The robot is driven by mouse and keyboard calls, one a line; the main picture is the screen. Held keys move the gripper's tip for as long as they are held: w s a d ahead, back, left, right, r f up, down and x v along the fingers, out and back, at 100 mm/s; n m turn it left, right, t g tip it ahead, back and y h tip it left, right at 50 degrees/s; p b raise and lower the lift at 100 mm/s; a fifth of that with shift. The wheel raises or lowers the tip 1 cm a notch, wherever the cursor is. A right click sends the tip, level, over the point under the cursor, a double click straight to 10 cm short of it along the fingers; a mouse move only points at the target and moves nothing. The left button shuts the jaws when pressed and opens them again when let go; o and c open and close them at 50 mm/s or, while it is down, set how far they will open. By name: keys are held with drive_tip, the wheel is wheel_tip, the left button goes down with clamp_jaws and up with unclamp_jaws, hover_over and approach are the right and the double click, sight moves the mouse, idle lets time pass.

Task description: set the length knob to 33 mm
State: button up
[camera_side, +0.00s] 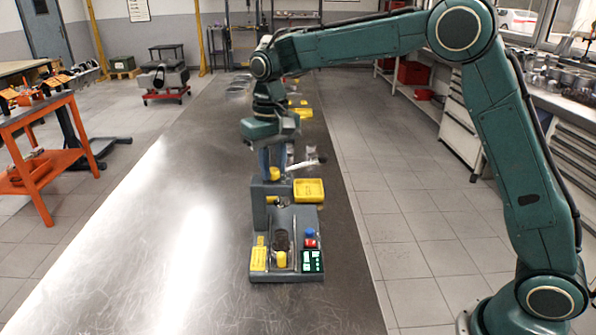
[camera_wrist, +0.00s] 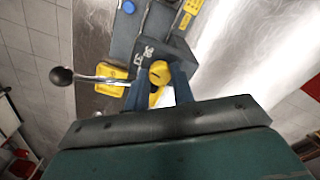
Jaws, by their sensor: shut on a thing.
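A grey machine (camera_side: 258,215) stands on the metal table, with a yellow knob (camera_side: 275,174) on top of its column. My gripper (camera_side: 273,162) reaches straight down onto the knob from above. In the wrist view the knob (camera_wrist: 160,71) lies between my two dark blue fingers, which are shut on its sides. White scale figures (camera_wrist: 147,53) are printed on the grey top beside the knob, tilted and too small to read surely. The knob's exact setting cannot be told.
A lever with a black ball (camera_wrist: 61,76) sticks out beside the column. A yellow tray (camera_side: 309,190) sits by it. The table left of the machine is clear.

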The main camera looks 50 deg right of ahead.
sight(273, 170)
drive_tip(key=shift+r+n, duration=0.1)
drive_tip(key=shift+n, duration=0.7)
drive_tip(key=o, duration=1)
drive_tip(key=shift+r, duration=0.1)
wheel_tip(273, 170, up, 14)
drive_tip(key=shift+f, duration=0.25)
